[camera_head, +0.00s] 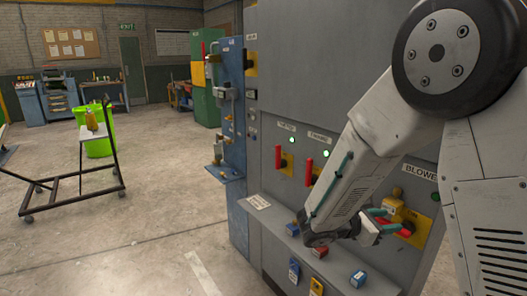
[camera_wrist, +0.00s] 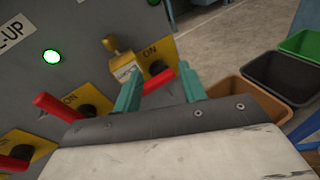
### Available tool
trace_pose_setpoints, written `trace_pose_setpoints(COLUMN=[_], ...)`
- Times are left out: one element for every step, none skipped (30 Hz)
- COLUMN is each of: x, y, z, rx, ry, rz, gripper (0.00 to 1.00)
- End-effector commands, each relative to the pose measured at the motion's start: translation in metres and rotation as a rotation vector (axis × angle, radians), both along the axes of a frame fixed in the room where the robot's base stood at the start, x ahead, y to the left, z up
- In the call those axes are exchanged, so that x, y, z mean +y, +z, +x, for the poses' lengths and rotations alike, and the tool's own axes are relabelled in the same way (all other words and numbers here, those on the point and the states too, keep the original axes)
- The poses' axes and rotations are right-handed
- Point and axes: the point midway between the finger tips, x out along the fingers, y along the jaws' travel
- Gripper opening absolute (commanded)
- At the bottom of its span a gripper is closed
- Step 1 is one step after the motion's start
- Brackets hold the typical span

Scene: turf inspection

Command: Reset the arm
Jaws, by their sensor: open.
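My gripper (camera_head: 384,222) has its teal fingers apart in front of the grey panel (camera_head: 320,85), low on the right side. In the wrist view my gripper (camera_wrist: 161,88) is open, and a red switch handle (camera_wrist: 158,82) on a yellow "ON" plate (camera_wrist: 157,62) shows between and beyond the fingers. Whether they touch the handle I cannot tell. In the head view this red handle (camera_head: 406,230) shows just right of the fingertips. My arm reaches down to the panel from the upper right.
Two red levers (camera_head: 309,172) (camera_head: 279,157) stick out of the panel left of my arm, with green lights above. A ledge (camera_head: 285,236) below carries small red and blue blocks. Open bins (camera_wrist: 252,105) stand right in the wrist view. A cart (camera_head: 75,180) stands on open floor.

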Motion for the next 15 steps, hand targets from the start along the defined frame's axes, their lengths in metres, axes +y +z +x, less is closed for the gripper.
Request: trace_pose_setpoints(x=[-0.005, -0.007, -0.010, -0.011, -0.012, -0.012, -0.011, -0.010, -0.007, -0.005, -0.002, 0.003, 0.008, 0.012, 0.019], y=[0.003, 0.004, 0.006, 0.007, 0.009, 0.011, 0.013, 0.015, 0.018, 0.020, 0.022, 0.025, 0.026, 0.029, 0.032], z=[-0.019, -0.032, -0.049, -0.062, -0.075, -0.091, -0.103, -0.116, -0.131, -0.143, -0.155, -0.169, -0.179, -0.188, -0.200], rx=[-0.036, -0.060, -0.096, -0.125, -0.152, -0.193, -0.224, -0.255, -0.299, -0.331, -0.365, -0.409, -0.442, -0.473, -0.517], ry=[-0.074, -0.126, -0.198, -0.252, -0.306, -0.377, -0.430, -0.484, -0.556, -0.609, -0.665, -0.733, -0.785, -0.835, -0.898], rz=[0.062, 0.101, 0.158, 0.201, 0.242, 0.298, 0.340, 0.382, 0.440, 0.485, 0.529, 0.589, 0.634, 0.677, 0.735], gripper=[0.42, 0.42, 0.42, 0.42, 0.42, 0.42, 0.42, 0.42, 0.42, 0.42, 0.42, 0.42, 0.42, 0.42, 0.42])
